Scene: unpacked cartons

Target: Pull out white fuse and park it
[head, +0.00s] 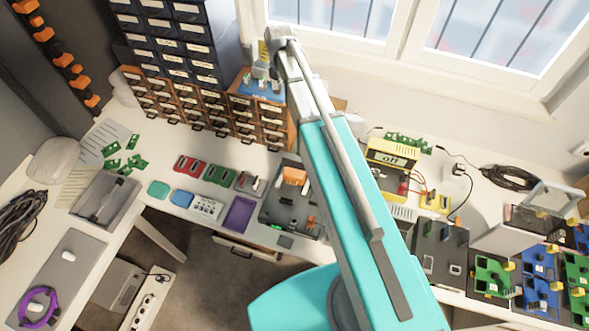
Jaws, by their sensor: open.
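My teal and grey arm runs up the middle of the head view and ends above the small drawer cabinet. My gripper (262,70) appears small at its far end, open, above a blue surface (243,89) on the cabinet top. Small grey and white pieces stand on that surface under and beside the gripper. Whether one of them is the white fuse is too small to tell. The fingertips are hard to separate from these pieces. I see nothing held.
Brown drawers (190,112) and dark drawers (178,45) stand left of the gripper. The window (440,50) is at the right. The bench holds a dark board (283,208), a purple tray (239,214), a yellow meter (393,153) and several green and blue boards at the right.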

